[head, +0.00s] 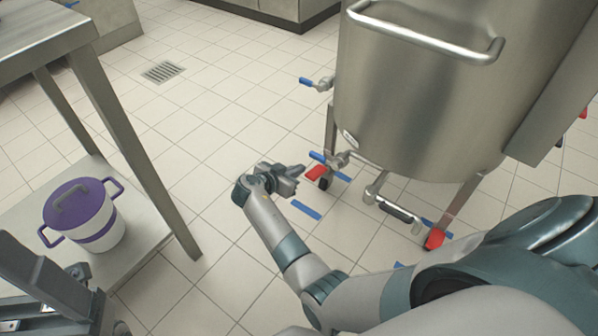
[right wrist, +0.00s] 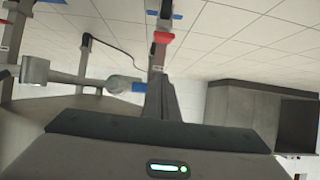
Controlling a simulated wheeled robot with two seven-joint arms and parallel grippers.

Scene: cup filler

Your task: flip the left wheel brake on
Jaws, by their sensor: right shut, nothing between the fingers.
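The left wheel brake (head: 316,172) is a small red pedal above the dark caster at the tank's left leg. It also shows in the right wrist view (right wrist: 163,38), beyond my fingertips. My right gripper (head: 296,172) is shut and empty, just left of the brake in the head view. Its shut fingers (right wrist: 158,82) point toward the brake in the right wrist view; I cannot tell whether they touch it. A dark grey part at the lower left edge of the head view appears to be my left gripper (head: 45,280), cut off by the frame; its jaw state is unclear.
The steel tank (head: 420,100) stands above the brake. Another red brake (head: 434,240) is at the right leg. A steel table (head: 115,130) holds a purple-lidded pot (head: 98,232). Tiled floor lies open between.

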